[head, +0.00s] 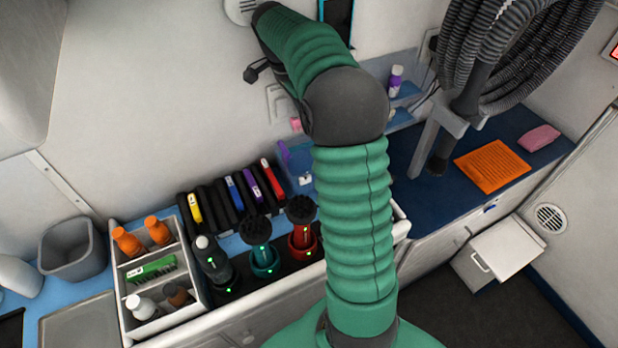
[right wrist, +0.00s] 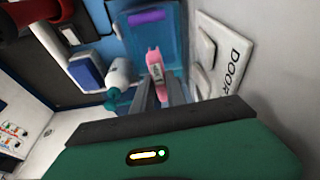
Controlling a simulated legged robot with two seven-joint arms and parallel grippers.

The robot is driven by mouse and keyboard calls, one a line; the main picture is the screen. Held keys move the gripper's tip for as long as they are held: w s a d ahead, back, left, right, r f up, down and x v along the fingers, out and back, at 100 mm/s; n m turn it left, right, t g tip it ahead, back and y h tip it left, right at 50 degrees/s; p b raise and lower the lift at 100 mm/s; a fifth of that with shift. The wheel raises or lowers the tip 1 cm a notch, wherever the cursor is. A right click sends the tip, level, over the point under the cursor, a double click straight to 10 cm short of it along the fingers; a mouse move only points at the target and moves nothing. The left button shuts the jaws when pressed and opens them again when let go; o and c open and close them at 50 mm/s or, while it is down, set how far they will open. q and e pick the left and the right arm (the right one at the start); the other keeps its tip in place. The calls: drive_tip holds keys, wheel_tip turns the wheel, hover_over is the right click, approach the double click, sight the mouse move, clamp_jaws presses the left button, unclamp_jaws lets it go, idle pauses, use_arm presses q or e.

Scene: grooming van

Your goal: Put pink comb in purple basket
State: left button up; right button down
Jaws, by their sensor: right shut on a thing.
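My right gripper (right wrist: 161,92) shows in the right wrist view, shut on the pink comb (right wrist: 155,63), which sticks out past the fingertips. In the head view my own right arm hides most of that gripper. A small pink patch (head: 296,124) shows there beside the arm; I cannot tell if it is the comb. Below it is a blue and purple container (head: 297,158), partly hidden by the arm. The right wrist view shows a blue container (right wrist: 174,42) with a purple part (right wrist: 147,17) beyond the comb; I cannot tell if this is the purple basket. My left gripper is not in view.
A white caddy (head: 122,285) with bottles and a green brush stands at the left, beside a grey bin (head: 75,248). Clippers and dryers line the counter. A white and teal bottle (right wrist: 118,75) is left of the comb. A DOOR sign (right wrist: 222,55) is on the right.

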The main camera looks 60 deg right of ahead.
sight(293, 126)
drive_tip(key=shift+s+d+f, duration=0.1)
drive_tip(key=shift+s+d, duration=0.15)
drive_tip(key=shift+s, duration=0.05)
drive_tip(key=shift+m, duration=0.3)
wheel_tip(293, 126, down, 18)
drive_tip(key=b, duration=0.2)
drive_tip(key=shift+r+b, duration=0.25)
drive_tip(key=shift+b, duration=0.15)
drive_tip(key=c, duration=1.3)
unclamp_jaws()
drive_tip(key=shift+f, duration=0.1)
drive_tip(key=shift+c, duration=0.2)
drive_tip(key=p+v, duration=0.1)
drive_tip(key=v, duration=1.1)
drive_tip(key=shift+w+a+p, duration=0.1)
drive_tip(key=shift+w+p, duration=0.05)
drive_tip(key=shift+p, duration=0.15)
